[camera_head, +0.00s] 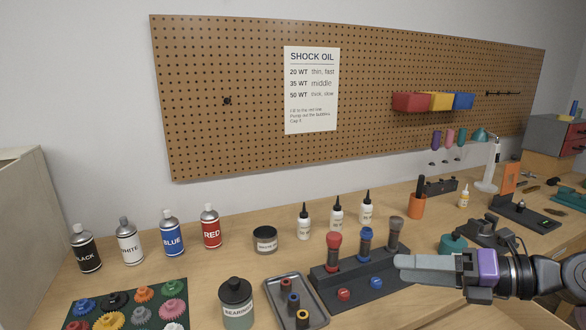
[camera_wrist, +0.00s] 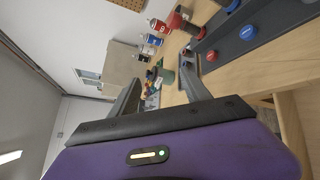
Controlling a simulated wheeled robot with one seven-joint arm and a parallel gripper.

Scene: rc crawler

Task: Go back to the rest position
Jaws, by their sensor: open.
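My gripper (camera_head: 402,266) reaches in from the right in the head view, above the bench and in front of the dark shock stand (camera_head: 350,278). In the wrist view its two fingers stand apart with nothing between them, so my gripper (camera_wrist: 160,88) is open and empty. The fingers look level in the head view, pointing left. My gripper hides part of the stand's right end.
A metal tray (camera_head: 272,290) with ringed parts and a bearing jar (camera_head: 236,300) stand left of the stand. White oil bottles (camera_head: 336,214) stand behind it. Spray cans (camera_head: 168,234) and a gear mat (camera_head: 78,324) are at far left. A teal round piece (camera_head: 453,243) is close behind my gripper.

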